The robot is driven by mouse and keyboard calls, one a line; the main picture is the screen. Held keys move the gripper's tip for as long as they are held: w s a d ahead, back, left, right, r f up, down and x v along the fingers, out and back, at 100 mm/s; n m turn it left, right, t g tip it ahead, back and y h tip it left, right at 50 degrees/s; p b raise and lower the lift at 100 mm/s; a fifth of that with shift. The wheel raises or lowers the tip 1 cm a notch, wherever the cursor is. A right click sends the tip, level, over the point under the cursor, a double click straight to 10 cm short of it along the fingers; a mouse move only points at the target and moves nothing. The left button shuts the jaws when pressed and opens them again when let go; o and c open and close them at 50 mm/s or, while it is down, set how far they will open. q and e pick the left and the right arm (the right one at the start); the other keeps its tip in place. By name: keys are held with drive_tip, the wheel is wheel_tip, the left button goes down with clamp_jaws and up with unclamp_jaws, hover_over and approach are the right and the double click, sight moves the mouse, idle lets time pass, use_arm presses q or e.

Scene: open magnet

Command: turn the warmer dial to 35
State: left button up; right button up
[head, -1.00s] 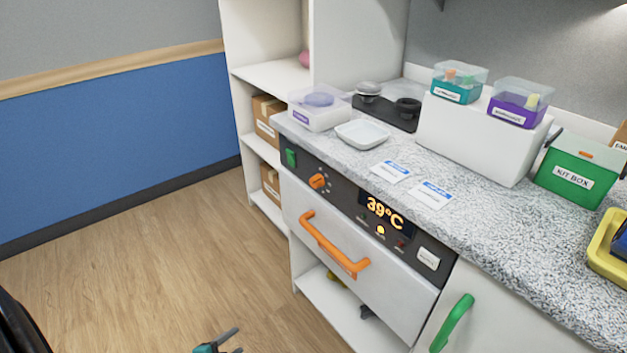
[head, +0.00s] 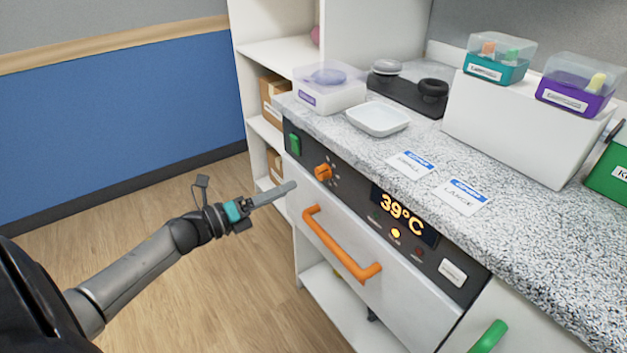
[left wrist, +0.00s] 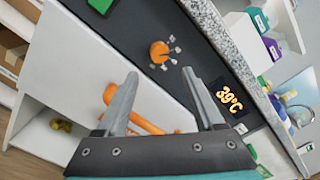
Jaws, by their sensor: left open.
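The orange warmer dial (head: 323,171) sits on the dark control panel at the counter's front, with small pale marks around it. The display (head: 404,213) reads 39°C. My left gripper (head: 290,187) is open and empty, in front of the drawer face, a little left of and below the dial in the head view. In the left wrist view the dial (left wrist: 159,51) lies ahead of the two spread fingers (left wrist: 160,88), apart from them. The display (left wrist: 229,100) also shows there, beyond the right finger. My right gripper is not in view.
An orange drawer handle (head: 340,246) is just below the panel. A green switch (head: 293,144) is left of the dial and a white button (head: 452,272) at the panel's right end. A white dish (head: 378,119) and a clear-lidded box (head: 329,90) stand on the counter above.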

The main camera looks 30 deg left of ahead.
sight(319, 175)
use_arm(q)
drive_tip(key=b+x, duration=0.2)
drive_tip(key=x, duration=0.7)
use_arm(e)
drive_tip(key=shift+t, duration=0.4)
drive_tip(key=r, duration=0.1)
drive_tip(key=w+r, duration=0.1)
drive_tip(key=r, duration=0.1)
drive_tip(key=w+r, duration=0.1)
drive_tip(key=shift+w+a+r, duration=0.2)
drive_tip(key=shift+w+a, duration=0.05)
use_arm(q)
drive_tip(key=shift+c, duration=0.3)
clamp_jaws()
